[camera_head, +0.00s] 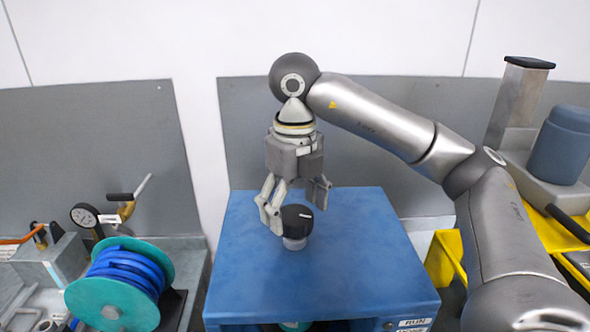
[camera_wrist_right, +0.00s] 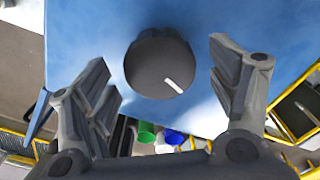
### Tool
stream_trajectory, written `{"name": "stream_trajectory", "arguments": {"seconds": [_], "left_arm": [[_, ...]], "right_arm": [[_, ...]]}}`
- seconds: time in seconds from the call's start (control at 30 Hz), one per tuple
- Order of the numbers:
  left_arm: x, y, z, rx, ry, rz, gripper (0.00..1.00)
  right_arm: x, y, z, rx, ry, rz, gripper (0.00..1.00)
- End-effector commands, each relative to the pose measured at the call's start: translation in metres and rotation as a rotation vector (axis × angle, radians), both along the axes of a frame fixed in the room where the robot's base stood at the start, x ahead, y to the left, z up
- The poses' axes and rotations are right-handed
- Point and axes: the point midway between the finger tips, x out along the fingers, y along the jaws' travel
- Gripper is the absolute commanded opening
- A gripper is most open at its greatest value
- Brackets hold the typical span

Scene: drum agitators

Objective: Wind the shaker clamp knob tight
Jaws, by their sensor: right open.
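The clamp knob (camera_head: 297,217) is black with a white pointer line and sits on a light collar on top of the blue shaker cabinet (camera_head: 350,260). In the right wrist view the knob (camera_wrist_right: 160,64) shows from above, its white line pointing toward the lower right. My right gripper (camera_head: 293,208) is open over the knob, with its fingers on either side. In the wrist view there is a gap between the knob and each finger of the gripper (camera_wrist_right: 162,75). My left gripper is not in view.
A hose reel (camera_head: 120,285) with blue hose and a pressure gauge (camera_head: 85,215) stand on the bench at left. A yellow frame (camera_head: 447,262) and a blue-grey motor-like cylinder (camera_head: 562,145) are at right. The cabinet top around the knob is bare.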

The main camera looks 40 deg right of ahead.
Motion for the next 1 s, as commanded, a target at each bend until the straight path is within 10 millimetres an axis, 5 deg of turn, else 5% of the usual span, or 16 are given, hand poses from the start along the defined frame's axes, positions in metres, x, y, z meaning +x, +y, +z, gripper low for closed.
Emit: {"name": "stream_trajectory", "arguments": {"seconds": [0.6, 1.0], "left_arm": [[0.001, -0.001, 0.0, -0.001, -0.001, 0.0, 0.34], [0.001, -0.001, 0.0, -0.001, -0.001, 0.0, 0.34]], "right_arm": [[0.0, 0.0, 0.081, -0.001, -0.003, -0.002, 0.8], [0.0, 0.0, 0.103, 0.0, 0.0, -0.001, 0.8]]}}
